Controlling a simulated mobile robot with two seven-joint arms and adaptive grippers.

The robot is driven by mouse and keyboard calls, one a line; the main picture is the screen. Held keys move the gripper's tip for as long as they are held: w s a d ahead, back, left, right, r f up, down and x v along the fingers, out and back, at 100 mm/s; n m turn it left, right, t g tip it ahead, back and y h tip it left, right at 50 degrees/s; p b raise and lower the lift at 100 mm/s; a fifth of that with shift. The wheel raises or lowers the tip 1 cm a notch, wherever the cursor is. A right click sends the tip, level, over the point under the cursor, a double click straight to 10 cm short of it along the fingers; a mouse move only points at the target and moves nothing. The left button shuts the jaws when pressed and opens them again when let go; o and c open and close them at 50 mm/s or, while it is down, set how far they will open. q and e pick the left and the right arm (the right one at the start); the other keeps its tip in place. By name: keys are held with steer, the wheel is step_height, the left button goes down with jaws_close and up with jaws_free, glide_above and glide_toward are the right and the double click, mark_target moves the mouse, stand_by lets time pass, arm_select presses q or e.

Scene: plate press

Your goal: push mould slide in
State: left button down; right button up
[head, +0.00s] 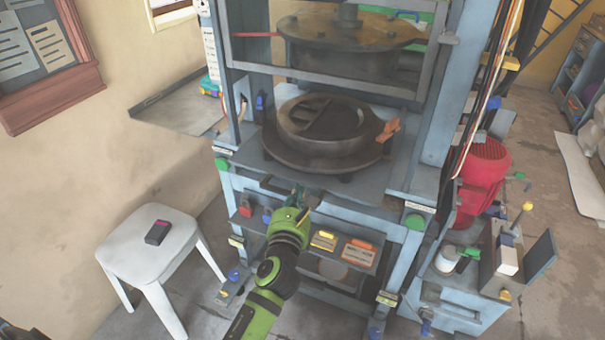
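The mould (322,120), a dark round ring with a bar across its middle, sits on a round brown slide plate (275,150) on the blue-grey press bed. An orange piece (388,131) sticks up at the plate's right side. My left gripper (299,192), at the end of a green arm, is in front of and below the bed's front edge. It appears apart from the plate. Its fingers are small and partly hidden by the wrist, so their opening is unclear. My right gripper is out of view.
The upper press plate (345,32) hangs behind a raised clear guard frame (330,80). A white stool (150,240) with a dark device (157,232) stands left.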

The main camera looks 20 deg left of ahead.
mark_target(304, 169)
arm_select(q)
steer(key=x, duration=0.6)
steer(key=shift+w, duration=0.45)
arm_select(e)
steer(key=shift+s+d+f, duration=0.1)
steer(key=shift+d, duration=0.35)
